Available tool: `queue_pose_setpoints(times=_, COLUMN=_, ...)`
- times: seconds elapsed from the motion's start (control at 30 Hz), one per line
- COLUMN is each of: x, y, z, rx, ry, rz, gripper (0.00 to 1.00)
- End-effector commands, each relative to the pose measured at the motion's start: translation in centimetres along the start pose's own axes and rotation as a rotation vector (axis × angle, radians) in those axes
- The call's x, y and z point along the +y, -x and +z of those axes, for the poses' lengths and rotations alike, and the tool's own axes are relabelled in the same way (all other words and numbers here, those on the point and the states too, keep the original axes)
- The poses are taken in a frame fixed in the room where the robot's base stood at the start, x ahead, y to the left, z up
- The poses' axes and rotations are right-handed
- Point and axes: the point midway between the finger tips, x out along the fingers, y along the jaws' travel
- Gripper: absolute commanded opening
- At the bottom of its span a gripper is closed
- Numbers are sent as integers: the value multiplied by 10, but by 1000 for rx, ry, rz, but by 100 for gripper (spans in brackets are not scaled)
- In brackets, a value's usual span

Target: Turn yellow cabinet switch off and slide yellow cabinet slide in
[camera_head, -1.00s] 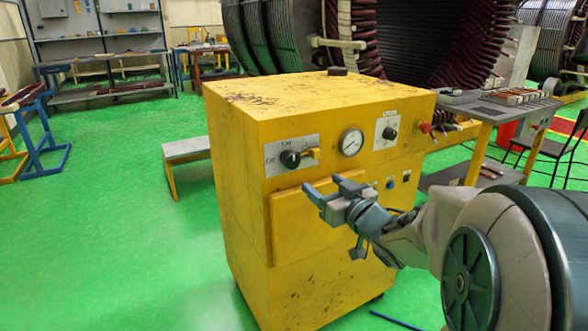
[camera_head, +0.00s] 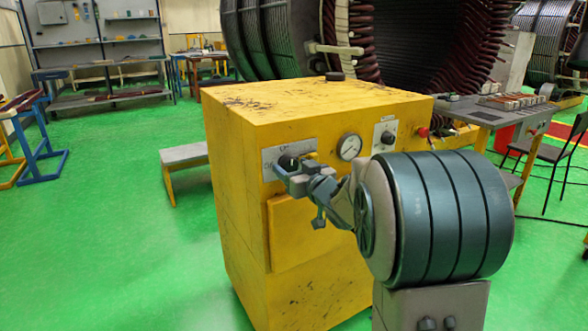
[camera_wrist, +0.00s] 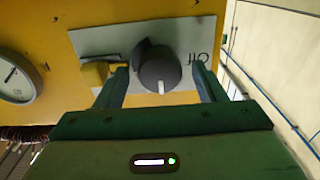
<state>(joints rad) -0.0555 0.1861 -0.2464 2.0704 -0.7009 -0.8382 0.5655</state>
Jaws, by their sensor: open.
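The yellow cabinet (camera_head: 235,190) stands at the middle of the head view. A grey plate (camera_head: 298,147) on its front carries the dark round switch (camera_wrist: 159,68) and the small yellow slide (camera_wrist: 97,73), which lies left of the switch in the wrist view. The switch's white mark points down in that picture, and an "Off" label is to its right. My gripper (camera_wrist: 160,84) is open, with one finger on each side of the switch. I cannot tell whether the fingers touch it. In the head view my gripper (camera_head: 281,168) hides part of the plate.
A round gauge (camera_head: 349,147) and a second knob (camera_head: 387,137) are on the cabinet front. The green floor (camera_head: 110,220) at left is clear.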

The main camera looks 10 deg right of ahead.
Motion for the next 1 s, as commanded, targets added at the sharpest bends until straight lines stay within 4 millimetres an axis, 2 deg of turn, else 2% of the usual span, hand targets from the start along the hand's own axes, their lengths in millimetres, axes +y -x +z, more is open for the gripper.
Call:
queue_pose_setpoints(times=0.1, x=0, y=0, z=0, rx=0, ry=0, rz=0, gripper=61)
queue_pose_setpoints(times=0.2, x=0, y=0, z=0, rx=0, ry=0, rz=0, gripper=33)
queue_pose_setpoints(times=0.27, x=0, y=0, z=0, rx=0, ry=0, rz=0, gripper=19)
queue_pose_setpoints(times=0.67, x=0, y=1, z=1, rx=2, ry=56, rz=-1, gripper=19)
queue_pose_setpoints(times=1.0, x=0, y=1, z=4, rx=3, ry=300, rz=0, gripper=19)
